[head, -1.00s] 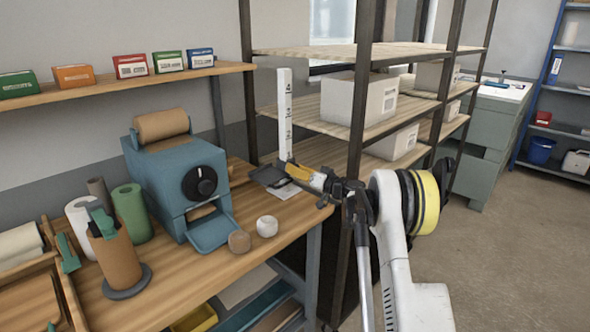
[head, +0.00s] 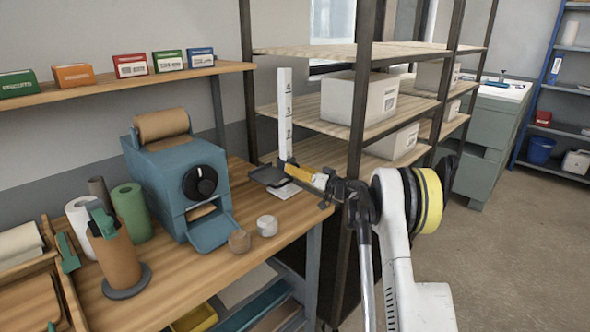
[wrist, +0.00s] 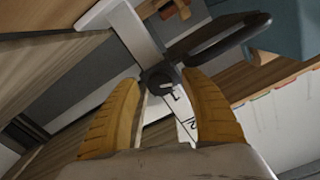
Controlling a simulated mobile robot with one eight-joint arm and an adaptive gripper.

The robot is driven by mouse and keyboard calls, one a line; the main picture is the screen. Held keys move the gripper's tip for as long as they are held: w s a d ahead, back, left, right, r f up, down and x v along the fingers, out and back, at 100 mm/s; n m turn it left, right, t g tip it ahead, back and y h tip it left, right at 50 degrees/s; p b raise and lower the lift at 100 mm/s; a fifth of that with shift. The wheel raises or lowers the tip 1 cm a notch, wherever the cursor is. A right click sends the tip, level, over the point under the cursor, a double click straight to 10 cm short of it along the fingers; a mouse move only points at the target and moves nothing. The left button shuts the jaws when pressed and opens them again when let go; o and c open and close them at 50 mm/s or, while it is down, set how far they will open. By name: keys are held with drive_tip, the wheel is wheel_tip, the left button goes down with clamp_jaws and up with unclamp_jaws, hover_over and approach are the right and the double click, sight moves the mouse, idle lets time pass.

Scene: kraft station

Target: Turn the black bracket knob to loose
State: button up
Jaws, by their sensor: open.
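The black bracket knob (wrist: 160,79) shows in the wrist view, small, dark and round with a pale mark near it. It sits at the foot of a white numbered post (head: 285,115), beside a flat dark plate (head: 266,176). My gripper (wrist: 163,84) is open, with one yellow finger on each side of the knob. I cannot tell whether the fingers touch it. In the head view my gripper (head: 290,168) reaches to the post's lower part from the right and hides the knob.
A blue dispenser with a black dial (head: 200,182) stands left of the post. A metal shelf rack (head: 362,130) stands close behind my arm. Some bench top between is clear.

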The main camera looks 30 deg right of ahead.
drive_tip(key=v, duration=1.1)
drive_tip(key=shift+s, duration=0.1)
drive_tip(key=w+a+m+b, duration=0.1)
drive_tip(key=w+m, duration=0.2)
drive_tip(key=m, duration=0.3)
drive_tip(key=w+a+m+b, duration=0.1)
drive_tip(key=w+m, duration=0.3)
drive_tip(key=m, duration=0.2)
drive_tip(key=w+a+m+b, duration=0.2)
drive_tip(key=w+m, duration=0.2)
drive_tip(key=m, duration=0.2)
drive_tip(key=shift+w, duration=0.15)
